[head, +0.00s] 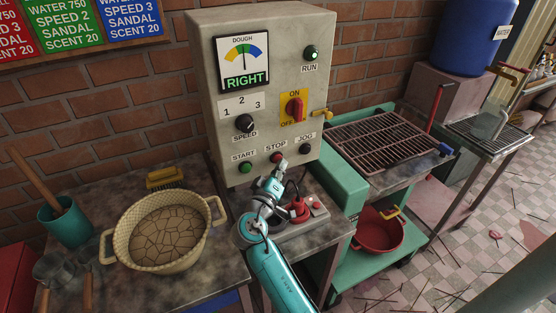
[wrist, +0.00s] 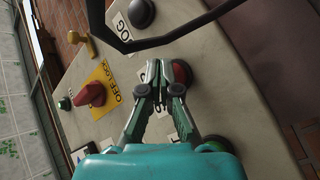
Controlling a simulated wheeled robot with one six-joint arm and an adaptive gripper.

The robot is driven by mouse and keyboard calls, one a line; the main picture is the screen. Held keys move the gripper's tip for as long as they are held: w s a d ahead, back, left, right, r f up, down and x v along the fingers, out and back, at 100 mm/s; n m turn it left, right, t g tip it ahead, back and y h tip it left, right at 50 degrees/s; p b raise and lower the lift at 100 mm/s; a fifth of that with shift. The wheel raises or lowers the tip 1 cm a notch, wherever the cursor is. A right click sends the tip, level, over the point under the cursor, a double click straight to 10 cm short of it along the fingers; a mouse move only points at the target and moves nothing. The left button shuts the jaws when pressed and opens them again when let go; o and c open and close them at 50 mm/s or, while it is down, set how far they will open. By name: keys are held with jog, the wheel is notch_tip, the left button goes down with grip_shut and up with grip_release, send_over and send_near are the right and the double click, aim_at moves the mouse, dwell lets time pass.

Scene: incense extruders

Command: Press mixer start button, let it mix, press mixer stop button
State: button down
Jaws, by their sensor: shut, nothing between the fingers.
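The grey control box (head: 262,90) fills the middle of the head view. Its green START button (head: 246,168) is low left, the red STOP button (head: 276,158) is right of it, and the black JOG button (head: 304,149) is farther right. The RUN lamp (head: 311,53) looks green. The DOUGH gauge (head: 243,62) reads RIGHT, its needle near the middle. My gripper (head: 281,168) is shut and empty, just in front of STOP. In the wrist view its fingertips (wrist: 159,72) overlap the edge of the red button (wrist: 182,72); I cannot tell whether they touch it.
The red ON/OFF switch (head: 295,108) and SPEED knob (head: 244,123) sit above the buttons. A woven-looking pot (head: 116,238) of cracked brown dough stands left on the table. A red device (head: 300,211) lies below the panel. A dark loop (wrist: 118,42) crosses the wrist view.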

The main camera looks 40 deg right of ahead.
jog(key=shift+w+d, duration=0.15)
jog(key=shift+w, duration=0.35)
dwell(0.7)
jog(key=shift+s, duration=0.1)
jog(key=shift+s+a, duration=0.25)
jog(key=shift+s, duration=0.55)
jog(key=s, duration=0.2)
jog(key=s+a, duration=0.1)
jog(key=s, duration=0.1)
jog(key=shift+s+a, duration=0.2)
jog(key=shift+s, duration=0.2)
jog(key=shift+a, duration=0.1)
dwell(0.6)
